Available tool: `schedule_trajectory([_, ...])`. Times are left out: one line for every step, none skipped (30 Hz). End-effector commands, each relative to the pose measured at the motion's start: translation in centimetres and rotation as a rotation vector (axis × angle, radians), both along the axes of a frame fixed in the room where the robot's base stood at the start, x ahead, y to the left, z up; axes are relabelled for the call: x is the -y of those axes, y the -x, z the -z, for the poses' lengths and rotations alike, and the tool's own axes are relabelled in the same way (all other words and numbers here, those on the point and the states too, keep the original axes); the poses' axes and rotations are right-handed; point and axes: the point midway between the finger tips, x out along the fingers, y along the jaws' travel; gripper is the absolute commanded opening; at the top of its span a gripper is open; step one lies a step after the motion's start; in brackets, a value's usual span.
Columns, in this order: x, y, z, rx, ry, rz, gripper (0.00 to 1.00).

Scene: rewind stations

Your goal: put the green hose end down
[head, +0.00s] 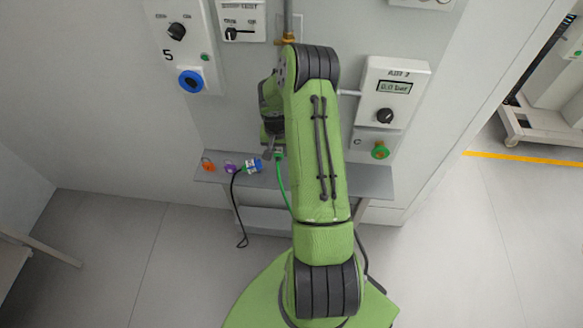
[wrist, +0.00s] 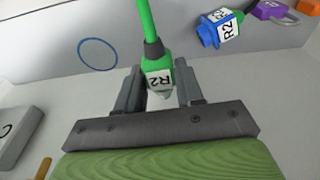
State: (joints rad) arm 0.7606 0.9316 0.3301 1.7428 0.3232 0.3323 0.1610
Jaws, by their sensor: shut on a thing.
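My gripper (wrist: 158,72) is shut on the green hose end (wrist: 155,50), which has a white R2 label and a pale tip, in the wrist view. Its green hose (head: 282,185) hangs down in front of the shelf (head: 360,182) in the head view. There my gripper (head: 272,150) is over the shelf's middle, partly hidden by my arm. Whether the hose end touches the shelf, I cannot tell. A blue ring outline (wrist: 98,54) is marked on the shelf beside the hose end, and nothing stands in it.
A blue plug (head: 252,166) labelled R2, with a black cable, lies on the shelf left of my gripper. Purple (head: 231,168) and orange (head: 207,163) pieces are farther left. A panel with a dial (head: 385,115) and green fitting (head: 379,150) is at right. The shelf's right part is clear.

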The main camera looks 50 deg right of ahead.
Motion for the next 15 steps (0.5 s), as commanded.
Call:
schedule_trajectory([0.6,0.5,-0.4,0.001,-0.002,0.026,0.0])
schedule_trajectory([0.9,0.7,-0.3,0.0,-0.003,0.036,0.0])
schedule_trajectory([1.0,0.8,0.3,0.0,-0.004,0.043,0.0])
schedule_trajectory([1.1,0.8,0.9,-0.001,-0.003,0.046,0.0])
schedule_trajectory([1.1,0.9,1.7,-0.001,-0.004,0.046,0.0])
schedule_trajectory([1.0,0.9,2.9,-0.002,-0.005,0.046,0.0])
schedule_trajectory([1.0,0.9,3.7,-0.002,-0.005,0.045,0.0])
schedule_trajectory([1.0,0.9,4.4,-0.002,-0.005,0.045,0.0])
schedule_trajectory([1.0,0.9,5.2,-0.002,-0.005,0.044,0.0])
schedule_trajectory([1.0,0.8,5.6,0.0,-0.002,0.044,0.0])
schedule_trajectory([1.1,0.8,5.9,0.001,-0.003,0.044,0.0])
schedule_trajectory([1.1,0.8,6.3,0.0,-0.002,0.044,0.0])
schedule_trajectory([1.1,0.8,6.7,0.0,-0.002,0.044,0.0])
schedule_trajectory([1.1,0.8,7.1,0.0,-0.002,0.044,0.0])
schedule_trajectory([1.1,0.9,7.8,-0.002,-0.003,0.044,0.0])
